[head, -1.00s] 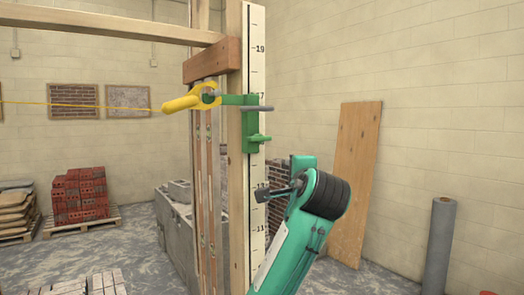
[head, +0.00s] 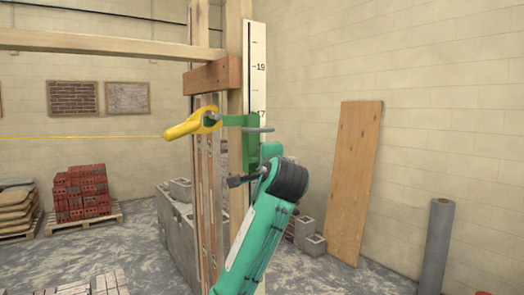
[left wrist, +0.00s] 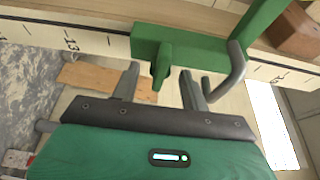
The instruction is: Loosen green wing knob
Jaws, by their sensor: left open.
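The green wing knob (left wrist: 161,68) hangs from a green clamp (left wrist: 195,50) on the numbered staff, seen in the left wrist view. In the head view the clamp (head: 240,119) shows, but my arm hides the knob. My left gripper (left wrist: 160,84) is open, with one grey finger on each side of the knob. I cannot tell whether either finger touches it. In the head view the same gripper (head: 235,181) is at the staff, just below the clamp. My right gripper is in neither view.
A grey bent rod (left wrist: 237,65) on the clamp is close to one finger. A yellow holder (head: 188,126) with a taut line joins the clamp's left end. The white staff (head: 255,60) stands against a timber post. A plank (head: 355,180) leans on the right wall.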

